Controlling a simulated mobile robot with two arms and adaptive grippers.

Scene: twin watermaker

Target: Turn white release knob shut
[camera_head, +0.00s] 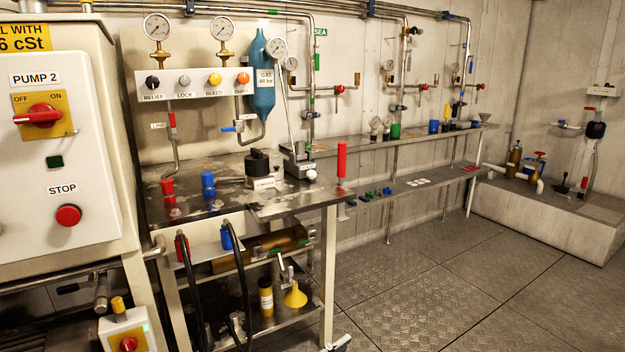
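A small white round knob (311,175) sits at the front right of a grey hand pump (297,160) on the steel bench. It looks like the release knob, but its turned position is too small to tell. The pump's long thin lever (286,105) stands up and leans left. A pale grey-white knob (184,80) labelled LOCK is on the white wall panel, between a black RELIEF knob (152,82) and a yellow BLEED knob (215,81).
A pump cabinet (70,150) stands close at left. The floor (450,285) at right is clear.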

